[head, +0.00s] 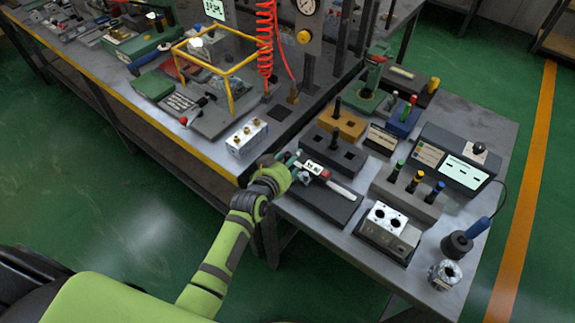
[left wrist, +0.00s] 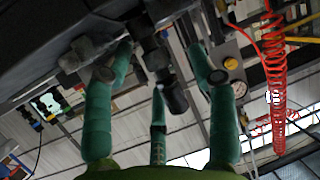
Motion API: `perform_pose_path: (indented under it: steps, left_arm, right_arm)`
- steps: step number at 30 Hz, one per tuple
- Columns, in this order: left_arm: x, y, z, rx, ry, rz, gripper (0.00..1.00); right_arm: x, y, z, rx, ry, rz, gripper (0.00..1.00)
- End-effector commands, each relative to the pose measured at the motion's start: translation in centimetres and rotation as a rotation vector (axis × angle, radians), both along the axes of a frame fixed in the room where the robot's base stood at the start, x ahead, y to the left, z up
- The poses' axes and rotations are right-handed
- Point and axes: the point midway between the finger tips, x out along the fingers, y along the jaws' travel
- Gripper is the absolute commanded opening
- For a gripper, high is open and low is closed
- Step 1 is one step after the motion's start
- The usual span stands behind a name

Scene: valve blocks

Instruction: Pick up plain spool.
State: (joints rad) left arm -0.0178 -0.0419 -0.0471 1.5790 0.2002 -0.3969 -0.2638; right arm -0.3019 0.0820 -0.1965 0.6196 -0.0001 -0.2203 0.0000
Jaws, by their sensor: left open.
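My left gripper (head: 303,164) is in the middle of the head view, above a dark plate (head: 322,206) with a silver bar at the near-left edge of the right table. In the left wrist view the teal fingers (left wrist: 160,75) are spread. A dark cylinder (left wrist: 176,97) shows between them; I cannot tell what it belongs to or whether it is touched. A black pin stands in a dark block (head: 347,160) just beyond the gripper, and another black pin (head: 337,106) in an orange block. I cannot tell which is the plain spool. My right gripper is not in view.
A grey block (head: 405,200) with green, yellow and blue topped pins stands right of the gripper. A display box (head: 460,160), a two-hole block (head: 388,218) and a blue-handled tool (head: 478,227) are farther right. A yellow frame (head: 232,78) stands on the left bench.

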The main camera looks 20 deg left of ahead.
Motion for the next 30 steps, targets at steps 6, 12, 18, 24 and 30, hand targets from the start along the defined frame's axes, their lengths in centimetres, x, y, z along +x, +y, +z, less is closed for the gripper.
perform_pose_path:
  steps: [6,12,18,24,30]
  left_arm:
    - [0.0,0.0,0.0,0.0,0.0,0.0,0.0]
    - [0.0,0.0,0.1,0.001,-0.002,0.001,0.0]
    - [0.1,0.1,0.5,0.001,-0.002,0.001,0.0]
    - [0.5,0.2,2.3,0.002,-0.003,0.0,0.0]
    - [1.3,0.4,5.5,0.003,-0.004,0.001,0.0]
  right_arm:
    - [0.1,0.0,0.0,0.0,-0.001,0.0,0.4]
    - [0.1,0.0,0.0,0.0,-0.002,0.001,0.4]
    - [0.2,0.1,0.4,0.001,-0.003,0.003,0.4]
    - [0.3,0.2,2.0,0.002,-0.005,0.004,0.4]
    - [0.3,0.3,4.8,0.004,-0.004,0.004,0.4]
